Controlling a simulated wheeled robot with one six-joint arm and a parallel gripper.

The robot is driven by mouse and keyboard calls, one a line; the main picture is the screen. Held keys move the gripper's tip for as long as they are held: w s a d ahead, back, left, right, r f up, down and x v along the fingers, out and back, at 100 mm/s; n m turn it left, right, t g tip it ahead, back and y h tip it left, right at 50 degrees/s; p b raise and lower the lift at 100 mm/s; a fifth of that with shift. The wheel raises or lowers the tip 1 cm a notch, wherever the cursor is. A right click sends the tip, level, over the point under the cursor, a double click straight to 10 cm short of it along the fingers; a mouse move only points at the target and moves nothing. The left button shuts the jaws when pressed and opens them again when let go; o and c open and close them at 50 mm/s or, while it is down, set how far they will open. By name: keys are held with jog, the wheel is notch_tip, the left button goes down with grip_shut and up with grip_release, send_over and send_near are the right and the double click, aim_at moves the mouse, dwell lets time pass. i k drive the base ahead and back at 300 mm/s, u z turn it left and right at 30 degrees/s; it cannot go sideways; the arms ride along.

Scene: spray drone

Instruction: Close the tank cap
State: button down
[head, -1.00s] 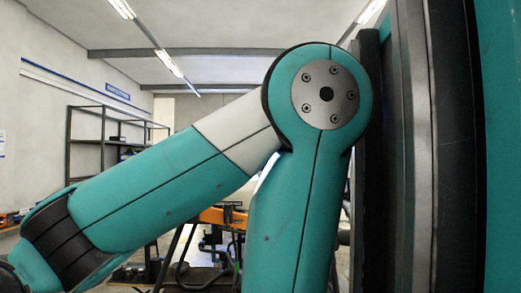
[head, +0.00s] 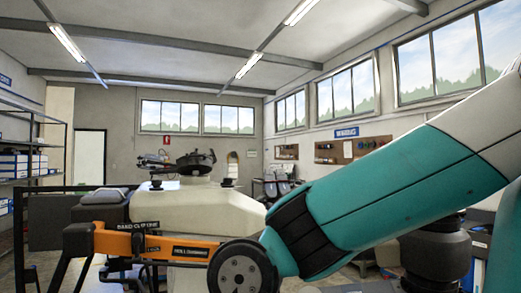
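The spray drone's off-white tank (head: 175,210) stands left of centre in the head view, behind an orange drone arm (head: 155,243). A round black cap assembly (head: 195,163) sits on top of the tank, with smaller dark parts to its left. The cap looks tilted, but at this size I cannot tell how far it stands open. My teal and white arm crosses the lower right and reaches toward the tank's front. My gripper does not show; the end of my arm is below or outside the picture.
A dark shelf rack (head: 30,150) with boxes stands at the left wall. A black battery-like block (head: 105,197) and dark frame parts sit left of the tank. Pegboards (head: 340,150) and a workbench area are at the back right.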

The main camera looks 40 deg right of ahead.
aim_at(187, 164)
jog(key=z, duration=0.15)
jog(key=i, duration=1)
